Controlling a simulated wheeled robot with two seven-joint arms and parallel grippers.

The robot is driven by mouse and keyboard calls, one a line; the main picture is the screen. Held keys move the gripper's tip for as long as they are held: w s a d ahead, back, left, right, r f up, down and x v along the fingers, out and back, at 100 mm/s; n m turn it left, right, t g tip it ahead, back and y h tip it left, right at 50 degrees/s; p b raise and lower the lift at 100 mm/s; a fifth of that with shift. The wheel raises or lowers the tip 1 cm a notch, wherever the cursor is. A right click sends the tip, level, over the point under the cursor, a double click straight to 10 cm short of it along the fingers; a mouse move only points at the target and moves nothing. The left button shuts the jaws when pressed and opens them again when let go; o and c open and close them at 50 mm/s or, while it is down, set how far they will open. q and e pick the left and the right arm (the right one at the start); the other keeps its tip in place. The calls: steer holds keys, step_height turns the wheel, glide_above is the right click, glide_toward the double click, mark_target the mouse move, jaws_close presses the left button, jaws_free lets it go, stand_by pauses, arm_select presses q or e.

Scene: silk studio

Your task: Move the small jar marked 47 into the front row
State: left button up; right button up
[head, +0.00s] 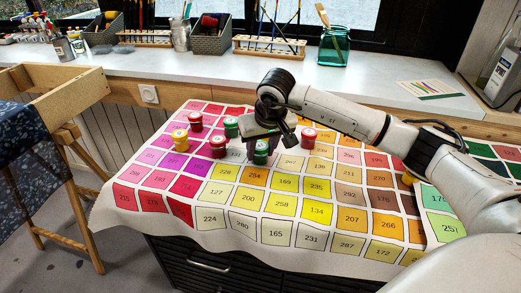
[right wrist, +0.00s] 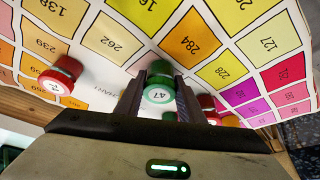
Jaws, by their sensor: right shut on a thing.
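The small jar marked 47 (right wrist: 159,92) has a green lid and sits between the two fingers of my right gripper (right wrist: 160,108) in the right wrist view. In the head view this green jar (head: 261,153) shows just below my right gripper (head: 262,140), low over the colour chart cloth (head: 205,245). My right gripper is shut on it. The jar looks upright, but I cannot tell whether it touches the cloth. My left gripper is not in view.
Red jars (head: 218,147) (head: 195,121), a yellow jar (head: 181,141) and another green jar (head: 231,127) stand left of the gripper. A red-lidded jar (head: 308,138) stands close on its right. The chart's front squares are clear. A wooden frame (head: 60,85) stands at left.

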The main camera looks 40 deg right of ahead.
steer(key=shift+r, duration=0.1)
steer(key=shift+f, duration=0.2)
steer(key=o, duration=1.1)
